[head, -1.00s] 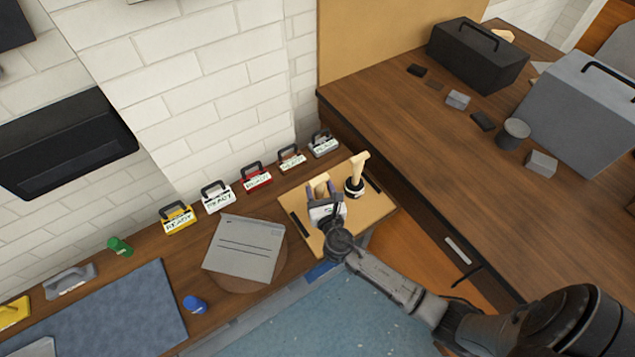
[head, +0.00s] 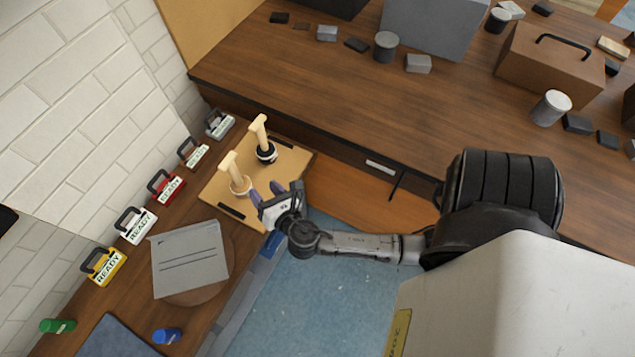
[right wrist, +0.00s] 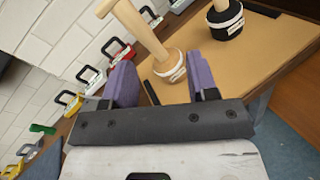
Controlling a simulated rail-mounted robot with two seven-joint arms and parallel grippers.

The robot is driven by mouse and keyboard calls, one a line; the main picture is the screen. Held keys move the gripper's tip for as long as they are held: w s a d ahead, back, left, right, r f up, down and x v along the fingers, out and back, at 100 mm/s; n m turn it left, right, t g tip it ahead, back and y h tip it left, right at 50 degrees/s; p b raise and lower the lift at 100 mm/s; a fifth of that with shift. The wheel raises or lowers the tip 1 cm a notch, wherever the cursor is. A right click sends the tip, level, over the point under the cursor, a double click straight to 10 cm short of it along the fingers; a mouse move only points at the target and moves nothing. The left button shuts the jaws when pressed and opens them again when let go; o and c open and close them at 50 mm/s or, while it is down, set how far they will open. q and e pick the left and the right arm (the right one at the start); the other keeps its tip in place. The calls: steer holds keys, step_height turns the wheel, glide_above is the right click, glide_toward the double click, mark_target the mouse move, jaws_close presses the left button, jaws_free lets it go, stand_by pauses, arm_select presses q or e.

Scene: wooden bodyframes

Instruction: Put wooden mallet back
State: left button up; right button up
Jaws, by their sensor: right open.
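Two pale wooden mallets stand upright on a tan board (head: 287,165) on the left bench. The nearer mallet (head: 232,172) stands in a light-coloured round base and also shows in the right wrist view (right wrist: 137,30). The farther mallet (head: 259,134) stands in a black round base with a white band (right wrist: 228,22). My right gripper (head: 269,192), with purple fingers, is open and empty, just to the right of the nearer mallet and apart from it. In the right wrist view the nearer mallet rises beyond the open fingers (right wrist: 163,70). My left gripper is out of view.
Several READY-labelled holders, such as the red one (head: 166,186), line the wall. A grey panel (head: 190,258) lies on a round wooden disc. A blue item (head: 167,336) and a green item (head: 58,326) lie nearby. A larger bench (head: 300,85) with toolboxes stands behind.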

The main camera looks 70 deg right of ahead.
steer(key=s+a+f+m+g+y, duration=0.1)
steer(key=s+a+m+g+y, duration=0.2)
steer(key=s+m, duration=0.6)
steer(key=s+a+f+m+g+y, duration=0.1)
steer(key=s+a+m+g+y, duration=0.3)
steer(key=m, duration=1)
steer(key=s+g+y, duration=0.1)
steer(key=s+g, duration=0.2)
steer(key=s, duration=0.2)
steer(key=shift+s+a+f+m+g+y, duration=0.15)
steer(key=shift+s+f+m+g+y, duration=0.15)
steer(key=shift+s+g+y, duration=0.1)
